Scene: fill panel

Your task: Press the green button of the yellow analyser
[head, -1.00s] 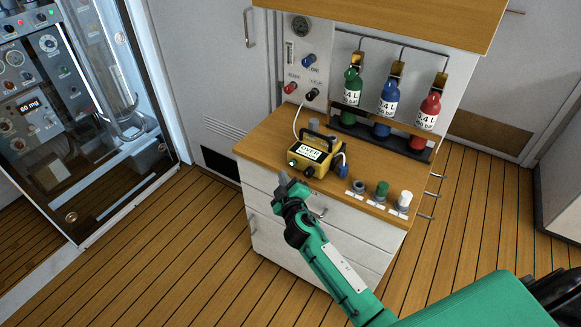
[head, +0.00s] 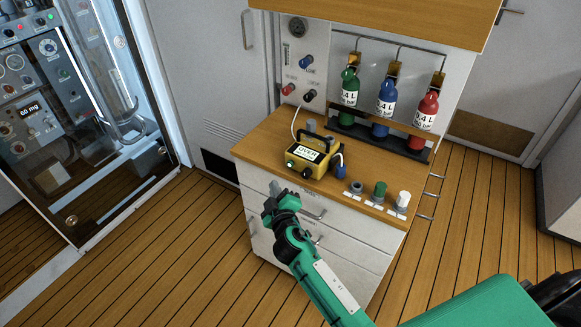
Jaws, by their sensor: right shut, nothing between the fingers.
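The yellow analyser (head: 312,155) stands on the wooden counter, with a black handle and a display that seems to read "OVER". Its green button (head: 290,164) shows at the lower left of its front face, with a dark knob to the right of it. My right gripper (head: 272,196) is shut and empty. It is in front of the cabinet drawers, below and to the left of the analyser in the picture, apart from the button. My left gripper is not in view.
The wooden counter (head: 262,150) carries a grey, a green (head: 379,190) and a white cap (head: 402,200) at its front right. Green, blue and red bottles (head: 386,95) stand in a rack behind. A blue connector (head: 341,172) is beside the analyser. A glass-fronted cabinet is at left.

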